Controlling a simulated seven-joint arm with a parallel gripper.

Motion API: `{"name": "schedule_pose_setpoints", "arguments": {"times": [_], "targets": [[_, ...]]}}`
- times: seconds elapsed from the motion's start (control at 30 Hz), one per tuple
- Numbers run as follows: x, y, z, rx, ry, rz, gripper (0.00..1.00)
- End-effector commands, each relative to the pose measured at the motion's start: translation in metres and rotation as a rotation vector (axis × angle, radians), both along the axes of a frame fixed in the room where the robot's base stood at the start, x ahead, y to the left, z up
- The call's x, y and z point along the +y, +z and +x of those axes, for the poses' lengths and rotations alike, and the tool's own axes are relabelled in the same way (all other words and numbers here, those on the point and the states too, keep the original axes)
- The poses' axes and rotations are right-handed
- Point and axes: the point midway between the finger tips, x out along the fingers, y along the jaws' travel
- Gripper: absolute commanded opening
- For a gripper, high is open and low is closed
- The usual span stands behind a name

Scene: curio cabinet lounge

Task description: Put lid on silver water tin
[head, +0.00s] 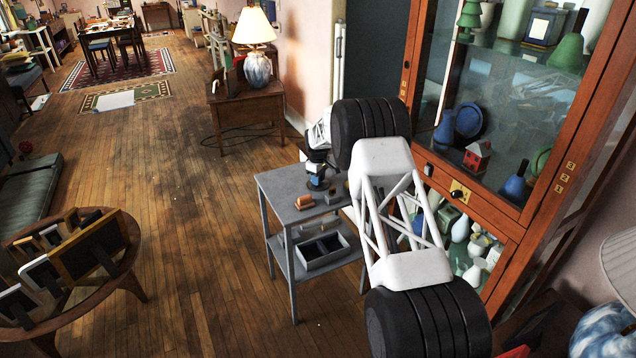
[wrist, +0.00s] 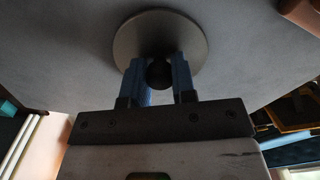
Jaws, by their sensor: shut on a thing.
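In the wrist view my gripper (wrist: 158,68) has its blue fingers closed on the dark knob of a round, dark grey metal lid (wrist: 193,38). The lid lies flat against the view of the grey cart top, and I cannot tell whether it touches it. In the head view my gripper (head: 318,183) is small and low over the back part of the grey cart (head: 275,190); the lid is hard to make out there. I cannot pick out the silver water tin in either view; my arm covers the cart's right side.
A reddish-brown block (head: 304,202) lies on the cart top near the gripper. A divided tray (head: 322,251) sits on the lower shelf. The glass-fronted wooden cabinet (head: 492,225) stands close on the right. A round table with frames (head: 70,270) is at left, with open floor between.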

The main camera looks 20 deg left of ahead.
Motion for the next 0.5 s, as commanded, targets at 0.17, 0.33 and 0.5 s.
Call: {"name": "schedule_pose_setpoints", "arguments": {"times": [0.17, 0.33, 0.5], "targets": [[0.000, 0.005, 0.000, -0.001, 0.000, 0.001, 0.02], [0.000, 0.019, 0.000, -0.001, 0.000, 0.001, 0.02], [0.000, 0.044, 0.000, -0.002, 0.000, 0.001, 0.02]]}}
